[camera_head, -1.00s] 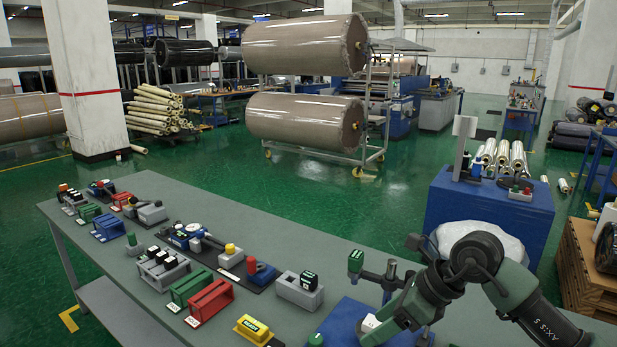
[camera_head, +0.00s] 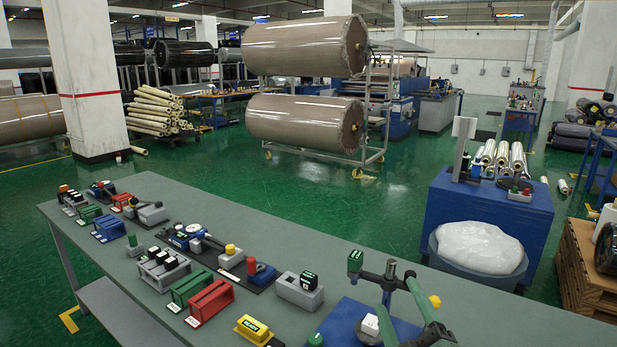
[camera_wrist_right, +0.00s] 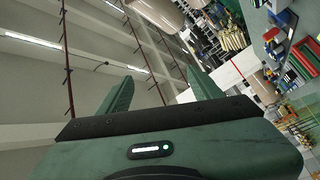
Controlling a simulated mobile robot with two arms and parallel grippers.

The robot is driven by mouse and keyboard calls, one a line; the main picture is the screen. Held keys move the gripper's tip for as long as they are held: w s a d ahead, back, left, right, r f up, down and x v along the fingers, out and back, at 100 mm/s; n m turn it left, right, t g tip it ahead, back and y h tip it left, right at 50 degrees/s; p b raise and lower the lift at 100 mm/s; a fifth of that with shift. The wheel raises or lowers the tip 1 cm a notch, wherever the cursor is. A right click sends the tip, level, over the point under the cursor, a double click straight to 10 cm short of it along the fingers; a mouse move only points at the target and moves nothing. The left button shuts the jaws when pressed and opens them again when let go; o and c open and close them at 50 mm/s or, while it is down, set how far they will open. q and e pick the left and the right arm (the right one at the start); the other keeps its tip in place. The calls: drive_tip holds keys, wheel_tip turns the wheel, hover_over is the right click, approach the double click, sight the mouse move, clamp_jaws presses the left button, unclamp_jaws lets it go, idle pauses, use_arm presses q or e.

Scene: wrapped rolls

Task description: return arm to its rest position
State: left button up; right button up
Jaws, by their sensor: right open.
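My right gripper (camera_head: 396,292) shows at the bottom right of the head view, low over the near right part of the bench. Its green fingers point up and away from me. In the right wrist view the two green fingers (camera_wrist_right: 160,76) stand wide apart with nothing between them. Behind them are the ceiling and the hall, tilted. My left gripper is in neither view.
The grey bench (camera_head: 330,257) carries several small fixtures, including red and green racks (camera_head: 207,300) and a yellow block (camera_head: 253,329). A blue stand (camera_head: 348,318) is close to the gripper. Beyond are a bin with a white bag (camera_head: 480,246) and a blue cabinet (camera_head: 510,208).

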drive_tip(key=s+d+f+m+g+h, duration=0.25)
drive_tip(key=s+f+m+g, duration=0.2)
drive_tip(key=f, duration=0.45)
drive_tip(key=s+d+f+m+g+h, duration=0.25)
drive_tip(key=s+f, duration=0.25)
drive_tip(key=f, duration=0.3)
drive_tip(key=s+f+m+g+y, duration=0.1)
drive_tip(key=s+f+m+g, duration=0.1)
drive_tip(key=s+f+g, duration=0.5)
drive_tip(key=s+f+m+g+y, duration=0.15)
drive_tip(key=s+f, duration=0.25)
drive_tip(key=s, duration=0.7)
wheel_tip(320, 180, down, 29)
drive_tip(key=s+a+g+b, duration=0.1)
drive_tip(key=g+b, duration=0.1)
drive_tip(key=b, duration=0.3)
drive_tip(key=s+d+f+b, duration=0.1)
drive_tip(key=s+f+b, duration=0.1)
drive_tip(key=s+f, duration=0.7)
drive_tip(key=s+d+f+g+b, duration=0.1)
drive_tip(key=s+d+f+b, duration=0.1)
drive_tip(key=s+f, duration=0.7)
wheel_tip(320, 180, down, 5)
drive_tip(key=shift+f+b, duration=0.1)
drive_tip(key=shift+b, duration=0.4)
